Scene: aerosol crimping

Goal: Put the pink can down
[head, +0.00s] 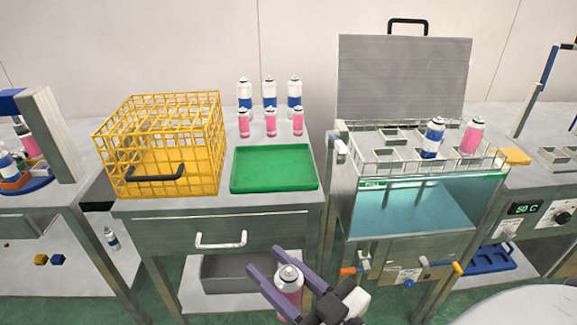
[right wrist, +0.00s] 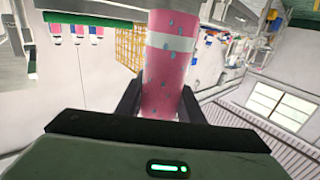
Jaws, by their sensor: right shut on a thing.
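The pink can (head: 289,288) is held upright in my right gripper (head: 290,277), low in front of the counters in the head view. The gripper is shut on it, with one purple finger on each side. In the right wrist view the pink can (right wrist: 168,70) stands between the dark fingers (right wrist: 160,100). It has a white band and wet-looking blue drops on it. My left gripper is not in view.
A green tray (head: 274,188) lies empty on the middle counter, beside a yellow wire crate (head: 160,145). Several blue-white and pink cans (head: 270,122) stand behind it. A water bath (head: 415,208) with a rack holding two cans (head: 433,138) is at right.

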